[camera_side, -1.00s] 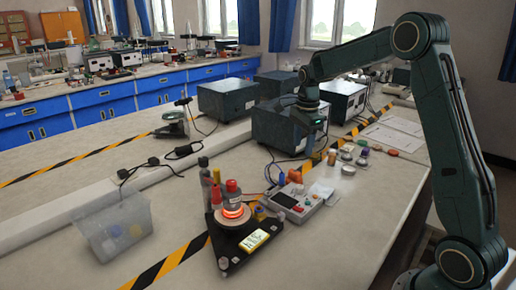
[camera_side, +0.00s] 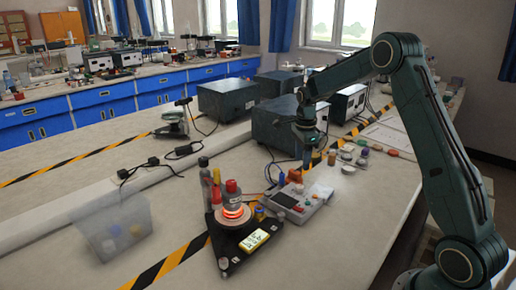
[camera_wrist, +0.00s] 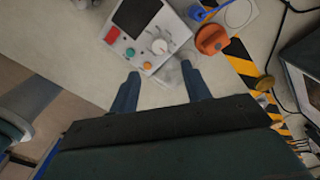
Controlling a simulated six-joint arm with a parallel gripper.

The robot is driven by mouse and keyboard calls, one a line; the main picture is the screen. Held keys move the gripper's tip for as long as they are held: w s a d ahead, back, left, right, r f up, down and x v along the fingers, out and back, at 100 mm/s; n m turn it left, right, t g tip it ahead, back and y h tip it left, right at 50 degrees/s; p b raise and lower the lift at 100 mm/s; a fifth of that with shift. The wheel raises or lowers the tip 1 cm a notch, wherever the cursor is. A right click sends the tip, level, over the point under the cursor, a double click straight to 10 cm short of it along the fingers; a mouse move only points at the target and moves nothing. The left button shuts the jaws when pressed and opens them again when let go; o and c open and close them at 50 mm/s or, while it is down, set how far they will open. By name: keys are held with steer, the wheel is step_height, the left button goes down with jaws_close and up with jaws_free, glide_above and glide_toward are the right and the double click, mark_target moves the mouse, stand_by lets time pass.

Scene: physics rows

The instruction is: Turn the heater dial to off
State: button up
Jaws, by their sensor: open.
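A light grey control box (camera_side: 312,205) with a dark screen lies on the bench in the side view. In the wrist view its face shows a white dial (camera_wrist: 160,46), a red button (camera_wrist: 112,35), a green button (camera_wrist: 130,52) and a small orange knob (camera_wrist: 147,65). A heater with a glowing orange ring (camera_side: 232,211) stands on a black triangular base (camera_side: 228,248). My gripper (camera_side: 307,165) points down above and behind the box. In the wrist view my gripper (camera_wrist: 160,70) is open and empty, its fingertips just short of the dial, not touching it.
An orange object (camera_wrist: 211,39) lies beside the box. Several bottles (camera_side: 205,178) stand close to the heater. A clear bin (camera_side: 112,225) is at left. Small jars (camera_side: 348,168) stand right of my gripper; a dark equipment box (camera_side: 280,125) is behind it.

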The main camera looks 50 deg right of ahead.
mark_target(300, 186)
step_height(300, 186, down, 10)
steer(key=shift+f, duration=0.1)
stand_by(0.4)
steer(key=c, duration=1)
